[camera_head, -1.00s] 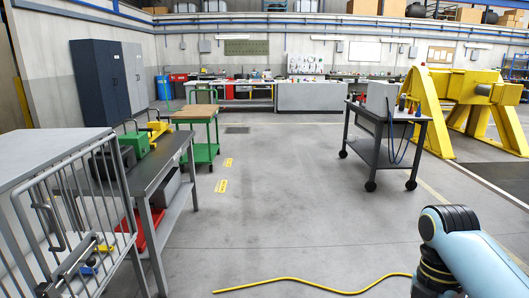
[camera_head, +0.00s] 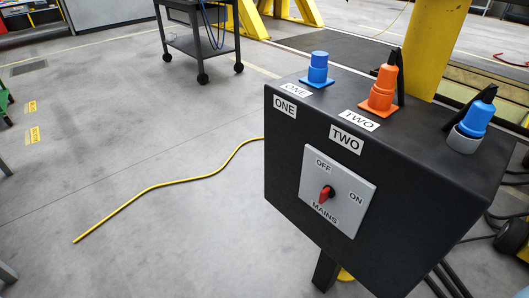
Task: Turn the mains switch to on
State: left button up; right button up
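The mains switch is a small red knob (camera_head: 325,194) on a light grey plate (camera_head: 340,212) marked OFF, ON and MAINS. The knob stands nearly upright in the picture, its top end towards the OFF mark; ON is to its right. The plate is on the front of a black control box (camera_head: 285,165) on a dark post, at the right of the view. Neither of my grippers is in view, so nothing of mine is seen touching the switch.
On the box top are a blue connector (camera_head: 319,68) by the ONE label, an orange connector (camera_head: 383,90) by TWO, and a tilted blue plug (camera_head: 477,119). A yellow cable (camera_head: 165,185) lies on open floor at left. A dark trolley (camera_head: 200,45) stands behind.

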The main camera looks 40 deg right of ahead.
aim_at(328, 191)
jog(key=z, duration=1.7)
